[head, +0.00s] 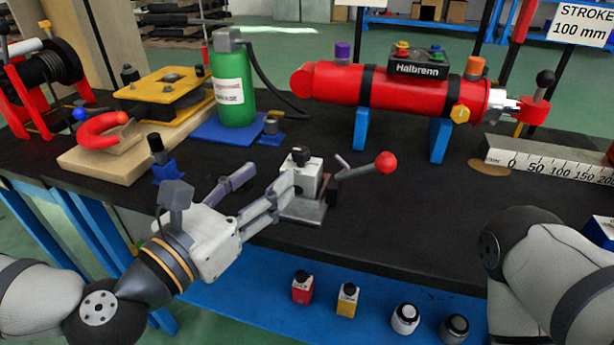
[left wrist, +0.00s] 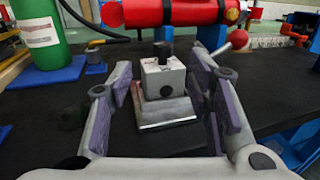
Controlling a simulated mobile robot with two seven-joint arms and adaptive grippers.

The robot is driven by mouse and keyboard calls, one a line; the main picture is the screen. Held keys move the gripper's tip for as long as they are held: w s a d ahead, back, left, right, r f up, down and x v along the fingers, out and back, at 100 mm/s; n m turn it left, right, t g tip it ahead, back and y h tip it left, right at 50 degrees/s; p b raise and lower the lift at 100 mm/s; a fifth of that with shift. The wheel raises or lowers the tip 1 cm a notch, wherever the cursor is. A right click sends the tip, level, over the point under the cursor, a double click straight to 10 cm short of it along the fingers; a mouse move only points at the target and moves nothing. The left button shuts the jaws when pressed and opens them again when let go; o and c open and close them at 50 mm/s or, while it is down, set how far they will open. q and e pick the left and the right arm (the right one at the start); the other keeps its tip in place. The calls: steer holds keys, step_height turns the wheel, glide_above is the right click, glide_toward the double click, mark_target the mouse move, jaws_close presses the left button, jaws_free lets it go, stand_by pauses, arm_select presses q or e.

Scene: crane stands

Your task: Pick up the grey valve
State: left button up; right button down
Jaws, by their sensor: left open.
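The grey valve (head: 311,178) is a light grey block with a dark knob on top and a lever ending in a red ball (head: 386,162). It stands upright on a darker grey base on the black table. In the left wrist view the valve (left wrist: 163,80) is between and beyond the open fingers. My left gripper (head: 262,194) is open and close to the valve, with one finger overlapping it in the head view. In the left wrist view the left gripper (left wrist: 170,108) has purple-grey pads on either side of the base. My right gripper is not visible; only part of my right arm shows.
A red cylinder (head: 335,83) on blue supports lies behind the valve. A green bottle (head: 233,95) stands on a blue plate at back left. A scale bar (head: 555,163) is at right. Several small bottles stand on the blue lower shelf (head: 260,315). Black tabletop (head: 420,220) right of the valve is clear.

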mark_target(296, 153)
arm_select(q)
steer(key=x, duration=0.4)
steer(key=p+x, duration=0.1)
steer(key=x, duration=0.3)
steer(key=shift+w+d+r, duration=0.15)
steer(key=shift+d+r, duration=0.1)
steer(key=shift+d, duration=0.1)
steer(key=shift+c, duration=0.6)
jaws_close()
steer(key=shift+r, duration=0.25)
